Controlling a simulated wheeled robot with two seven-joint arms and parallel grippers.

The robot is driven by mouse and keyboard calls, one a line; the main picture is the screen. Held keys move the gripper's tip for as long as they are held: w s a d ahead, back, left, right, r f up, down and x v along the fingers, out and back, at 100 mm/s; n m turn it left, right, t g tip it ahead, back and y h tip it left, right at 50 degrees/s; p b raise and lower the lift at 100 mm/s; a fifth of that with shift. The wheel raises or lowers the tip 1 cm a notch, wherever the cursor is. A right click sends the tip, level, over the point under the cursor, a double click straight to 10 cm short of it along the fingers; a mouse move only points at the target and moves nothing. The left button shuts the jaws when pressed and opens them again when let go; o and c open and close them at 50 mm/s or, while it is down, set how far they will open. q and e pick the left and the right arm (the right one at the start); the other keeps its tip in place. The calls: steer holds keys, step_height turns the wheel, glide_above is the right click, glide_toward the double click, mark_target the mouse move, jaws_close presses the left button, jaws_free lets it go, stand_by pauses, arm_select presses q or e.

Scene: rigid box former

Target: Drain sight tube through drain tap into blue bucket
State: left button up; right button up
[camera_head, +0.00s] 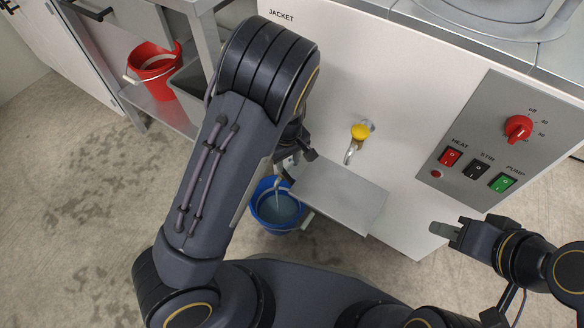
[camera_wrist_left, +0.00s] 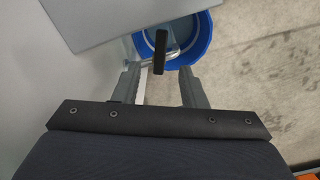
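The blue bucket (camera_head: 256,207) stands on the floor below the machine's left side, with pale liquid inside. A thin pale stream (camera_head: 277,190) shows above the liquid. In the left wrist view the bucket (camera_wrist_left: 205,50) is partly behind a grey plate. A dark lever (camera_wrist_left: 161,55), apparently the drain tap's handle, lies just beyond and between the spread fingers of my left gripper (camera_wrist_left: 162,76). In the head view my left gripper (camera_head: 295,160) is largely hidden by my arm. My right gripper (camera_head: 447,232) is in front of the machine, apart from it. I cannot make out the sight tube.
A grey shelf plate (camera_head: 340,195) juts out beside the bucket. A yellow-handled tap (camera_head: 360,131) is on the white machine front (camera_head: 400,100). A control panel (camera_head: 500,140) has a red knob and switches. A red bucket (camera_head: 154,72) stands on a rack at left.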

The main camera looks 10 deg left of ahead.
mark_target(288, 177)
arm_select(q)
step_height(288, 177, down, 7)
steer(key=b, duration=0.3)
jaws_close()
